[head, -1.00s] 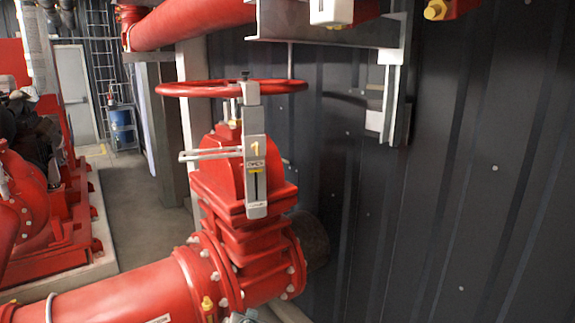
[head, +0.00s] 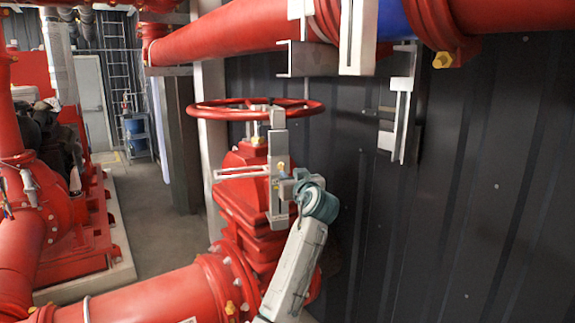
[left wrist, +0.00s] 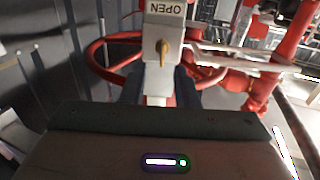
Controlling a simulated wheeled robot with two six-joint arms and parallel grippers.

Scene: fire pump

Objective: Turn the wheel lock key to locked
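The wheel lock (head: 277,150) is an upright grey metal bar on the front of the red gate valve, reaching up to the red handwheel (head: 255,109). In the left wrist view the lock's grey face (left wrist: 164,27) shows upside-down OPEN lettering and a brass key (left wrist: 162,47) below it in the picture. My left gripper (head: 284,188) is at the lock in the head view, partly hiding its lower part. In the left wrist view its dark fingers (left wrist: 160,82) stand apart, just short of the key. I cannot tell whether they touch the lock. My right gripper is not in view.
A red pipe (head: 215,38) runs above the wheel. A grey bracket (head: 401,110) hangs on the dark corrugated wall to the right. The large red valve body and lower pipe (head: 150,297) lie below. Open floor (head: 155,215) is at the left.

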